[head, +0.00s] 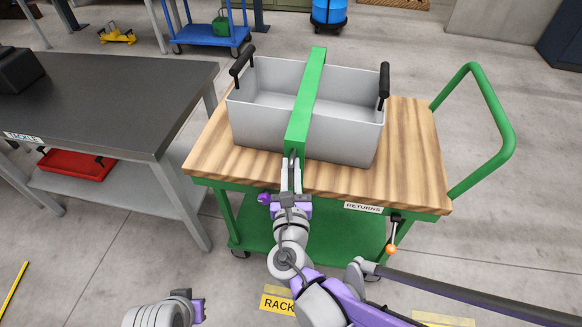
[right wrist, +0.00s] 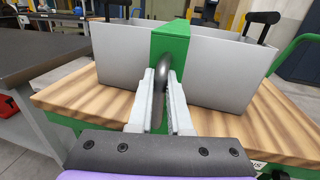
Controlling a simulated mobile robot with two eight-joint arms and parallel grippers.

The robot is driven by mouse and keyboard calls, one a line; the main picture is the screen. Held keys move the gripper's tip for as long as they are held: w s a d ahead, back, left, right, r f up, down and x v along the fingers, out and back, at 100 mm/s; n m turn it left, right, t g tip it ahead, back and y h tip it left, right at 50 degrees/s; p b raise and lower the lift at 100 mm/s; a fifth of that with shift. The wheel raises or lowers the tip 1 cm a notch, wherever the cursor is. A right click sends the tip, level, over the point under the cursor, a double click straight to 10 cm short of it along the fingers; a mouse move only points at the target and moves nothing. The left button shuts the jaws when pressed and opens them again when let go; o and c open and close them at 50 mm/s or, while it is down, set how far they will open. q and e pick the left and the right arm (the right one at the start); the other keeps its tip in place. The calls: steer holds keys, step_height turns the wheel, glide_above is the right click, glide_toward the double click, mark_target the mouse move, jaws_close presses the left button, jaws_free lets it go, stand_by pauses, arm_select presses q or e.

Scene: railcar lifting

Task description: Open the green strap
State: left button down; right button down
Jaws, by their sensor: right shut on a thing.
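The green strap (head: 309,90) runs over the middle of a grey open bin (head: 255,125), from its back edge to its front wall. In the right wrist view the green strap (right wrist: 170,40) comes down the front of the bin to a dark, rounded handle (right wrist: 161,70). My right gripper (head: 292,160) is at the front of the bin, low on the strap. Its fingers (right wrist: 162,85) are shut on the dark handle, one on each side. The strap's lower end is partly hidden behind the gripper.
The bin has two black handles and stands on a wooden-topped green cart (head: 420,150) labelled RETURNS. An orange-tipped lever (head: 392,240) hangs at the cart's front. A dark-topped table (head: 110,95) with a red tray (head: 75,164) below stands at left. A blue cart (head: 208,35) is behind.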

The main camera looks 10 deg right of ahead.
stand_by(0.8)
